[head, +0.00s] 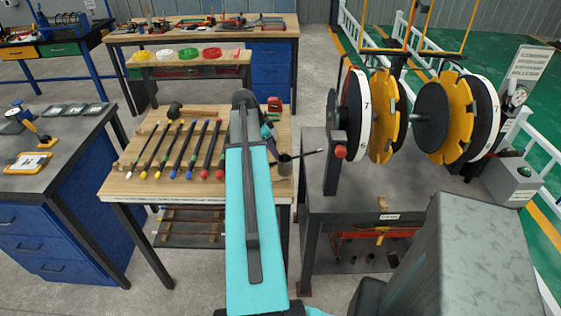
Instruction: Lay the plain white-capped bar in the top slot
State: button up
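Several dark bars with coloured caps lie side by side on a wooden-topped table. The leftmost is a white-capped bar (147,151); whether it is plain is too small to tell. A dark rod (307,154) with a pale tip sticks out past the table's right edge, beside my gripper (279,158). My arm and wrist hide its other end. I cannot tell whether my fingers hold it. To the right, two yellow notched wheels (382,116) face each other; the second wheel (459,108) is farther right. Notches show along their top rims, and no bar spans them.
A mallet (186,111) and a red tape measure (274,104) lie at the table's back. The wheel stand's grey upright (331,165) with a red knob (340,152) stands just right of the rod.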

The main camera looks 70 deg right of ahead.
jog(key=shift+p+x, duration=0.85)
jog(key=shift+x, duration=1.25)
jog(key=shift+d, duration=0.15)
grip_shut()
